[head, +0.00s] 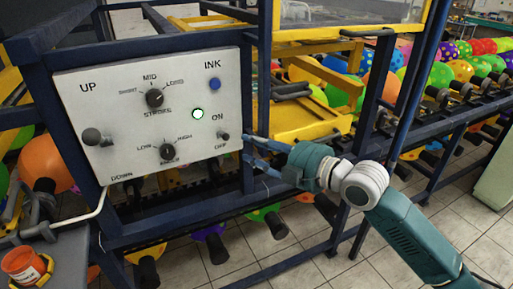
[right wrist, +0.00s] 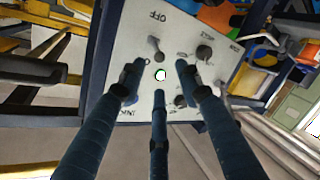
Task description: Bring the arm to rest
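My right gripper (head: 254,154) is at the right edge of the white control panel (head: 105,93), its fingers pointing left. The right wrist view shows its fingers (right wrist: 158,84) spread apart, with nothing between them and the panel (right wrist: 125,52) in front. I cannot tell whether a fingertip touches the panel. The ON/OFF switch (head: 222,137) is just left of the fingers in the head view; it also shows in the right wrist view (right wrist: 156,46). The round indicator light (head: 198,113) glows white-green. My left gripper is not in view.
A dark blue frame (head: 258,70) surrounds the panel, with rails below and right of it. Colourful balloons (head: 441,75) line the machine at right. An orange cup (head: 22,265) stands on a grey surface at lower left. Tiled floor (head: 320,262) is open at the front.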

